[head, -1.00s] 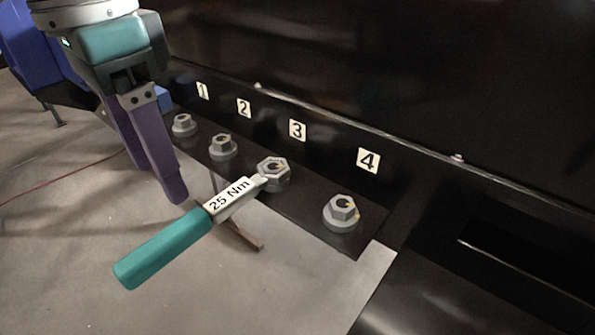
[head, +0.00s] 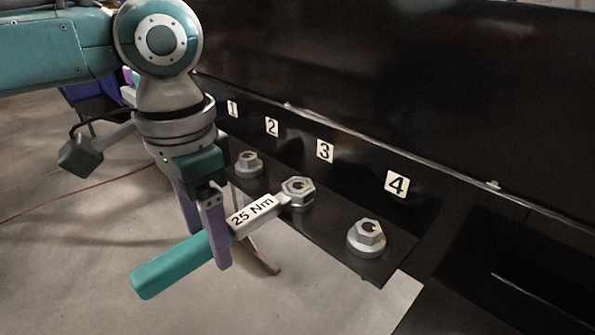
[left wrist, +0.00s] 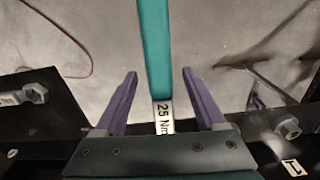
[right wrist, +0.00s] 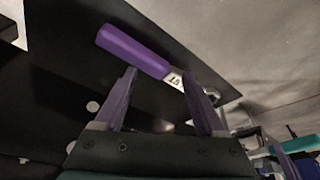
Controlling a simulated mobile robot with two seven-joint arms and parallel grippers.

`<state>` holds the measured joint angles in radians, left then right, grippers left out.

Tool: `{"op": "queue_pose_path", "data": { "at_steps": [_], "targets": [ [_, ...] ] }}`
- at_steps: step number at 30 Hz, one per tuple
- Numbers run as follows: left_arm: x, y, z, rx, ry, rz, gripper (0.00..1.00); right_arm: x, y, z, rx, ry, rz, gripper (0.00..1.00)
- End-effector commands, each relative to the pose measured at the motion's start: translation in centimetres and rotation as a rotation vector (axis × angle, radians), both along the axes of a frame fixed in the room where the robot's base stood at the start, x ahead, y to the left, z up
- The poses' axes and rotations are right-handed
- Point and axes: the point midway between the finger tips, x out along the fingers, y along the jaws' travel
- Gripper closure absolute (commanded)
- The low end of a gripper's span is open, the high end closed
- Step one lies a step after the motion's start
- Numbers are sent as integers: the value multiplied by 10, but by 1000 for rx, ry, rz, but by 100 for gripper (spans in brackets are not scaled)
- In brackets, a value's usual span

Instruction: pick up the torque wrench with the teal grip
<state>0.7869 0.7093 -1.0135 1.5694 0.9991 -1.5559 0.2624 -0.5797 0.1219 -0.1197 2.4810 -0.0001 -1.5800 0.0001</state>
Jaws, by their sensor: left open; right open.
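The torque wrench has a teal grip (head: 178,266) and a silver shank labelled "25 Nm" (head: 253,210). Its ring end sits at the nut under number 3 (head: 297,190), and the grip sticks out over the floor edge. My left gripper (head: 208,247) is open, with one finger on each side of the wrench near where grip meets shank. In the left wrist view the teal grip (left wrist: 155,45) runs between the two spread fingers with gaps on both sides. My right gripper (right wrist: 163,82) is open in the right wrist view, below a purple-gripped tool (right wrist: 133,50).
A nut under number 2 (head: 249,165) and one under number 4 (head: 367,238) stand on the black ledge. The nut at number 1 is hidden by my left gripper. A tall black panel (head: 420,80) rises behind. Grey floor (head: 70,230) is open at left.

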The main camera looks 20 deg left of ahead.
Motion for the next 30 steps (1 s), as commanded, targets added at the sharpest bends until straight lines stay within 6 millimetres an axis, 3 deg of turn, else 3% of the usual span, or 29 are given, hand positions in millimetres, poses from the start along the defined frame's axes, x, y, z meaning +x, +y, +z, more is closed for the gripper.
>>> {"op": "queue_pose_path", "data": {
  "at_steps": [6,25,30],
  "targets": [
    [0,0,-1,0,0,-1,29,0,1,0,2,0,-1,28],
    [0,0,-1,1,0,-1,100,0,1,0,4,2,-2,28],
    [0,0,0,1,0,-1,100,0,1,-1,4,2,-2,28]
  ]
}}
